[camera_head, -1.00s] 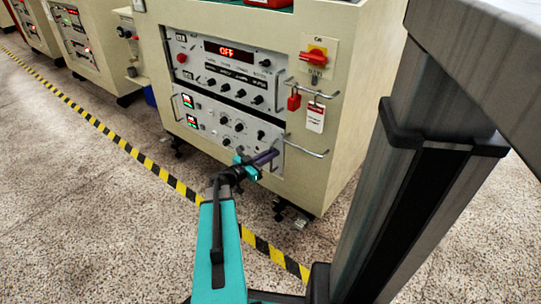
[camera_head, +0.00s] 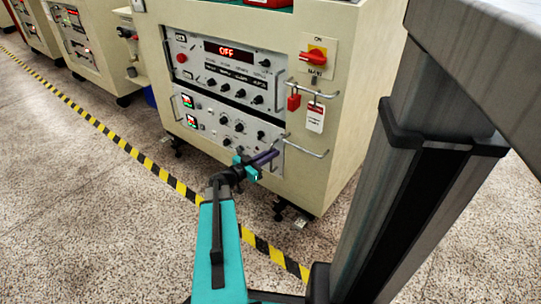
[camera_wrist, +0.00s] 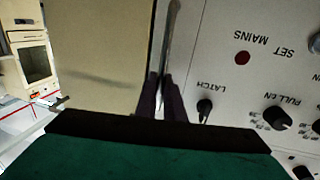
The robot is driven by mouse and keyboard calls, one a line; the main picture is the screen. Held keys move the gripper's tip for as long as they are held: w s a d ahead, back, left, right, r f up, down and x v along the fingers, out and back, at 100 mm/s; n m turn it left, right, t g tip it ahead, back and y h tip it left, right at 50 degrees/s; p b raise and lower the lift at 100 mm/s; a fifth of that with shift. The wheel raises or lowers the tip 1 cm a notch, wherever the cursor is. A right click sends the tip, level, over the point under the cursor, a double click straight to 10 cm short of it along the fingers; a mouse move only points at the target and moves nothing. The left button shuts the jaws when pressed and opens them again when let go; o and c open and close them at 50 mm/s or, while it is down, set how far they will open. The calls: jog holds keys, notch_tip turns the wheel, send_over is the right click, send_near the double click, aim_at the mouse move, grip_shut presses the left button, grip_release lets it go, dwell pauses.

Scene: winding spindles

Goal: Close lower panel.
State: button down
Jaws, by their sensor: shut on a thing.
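The lower panel (camera_head: 214,127) is a pale instrument face with small displays and black knobs, set under the upper panel on the beige cabinet. Whether it sits flush is hard to tell. In the wrist view the panel (camera_wrist: 226,75) fills the right side, upside down, with a LATCH knob near its edge. My gripper (camera_head: 266,157), with purple fingers, is at the panel's right part in the head view. In the wrist view my gripper (camera_wrist: 165,100) is shut on a thin metal handle (camera_wrist: 170,40) along the panel's edge. The fingertips partly hide the handle.
The upper panel (camera_head: 222,71) reads OFF. A red rotary switch (camera_head: 314,57), a red padlock (camera_head: 294,102) and a tag (camera_head: 315,118) are on the right of the cabinet (camera_head: 343,100). Yellow-black tape (camera_head: 160,172) crosses the speckled floor. Open floor lies to the left.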

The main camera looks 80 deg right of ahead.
jog(key=shift+w+d, duration=0.15)
jog(key=shift+d, duration=0.05)
jog(key=b+x, duration=0.2)
jog(key=x, duration=0.1)
jog(key=shift+w+d+b, duration=0.15)
jog(key=shift+d+b, duration=0.1)
jog(key=shift+b, duration=0.05)
jog(key=shift+r, duration=0.1)
jog(key=c, duration=1.9)
grip_release()
jog(key=shift+o, duration=0.2)
jog(key=shift+a, duration=0.1)
